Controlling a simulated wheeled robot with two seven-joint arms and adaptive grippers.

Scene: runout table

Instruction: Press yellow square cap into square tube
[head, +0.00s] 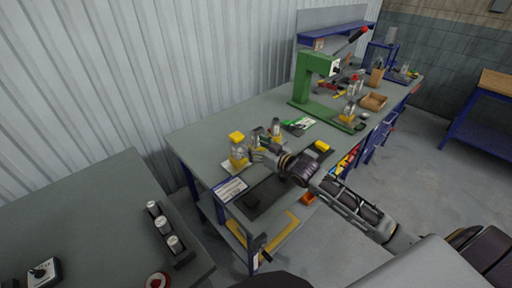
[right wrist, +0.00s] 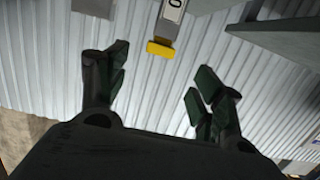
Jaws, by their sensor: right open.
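A yellow square cap (head: 236,136) sits at the top of an upright tube (head: 238,155) near the left end of the workbench in the head view. In the right wrist view the yellow cap (right wrist: 160,48) is at the end of a grey tube (right wrist: 170,22) with a label. I cannot tell how deeply it is seated. My right gripper (head: 257,152) is just right of the tube. Its fingers (right wrist: 160,78) are open and empty, with the cap beyond the gap between them. Another yellow block (head: 322,146) lies on the bench farther right. My left gripper is out of view.
A green lever press (head: 315,78) stands farther along the bench. Small silver and yellow pieces (head: 276,128) stand behind my gripper. A dark mat (head: 268,195) and a label card (head: 230,190) lie in front. Another table (head: 95,205) is at left.

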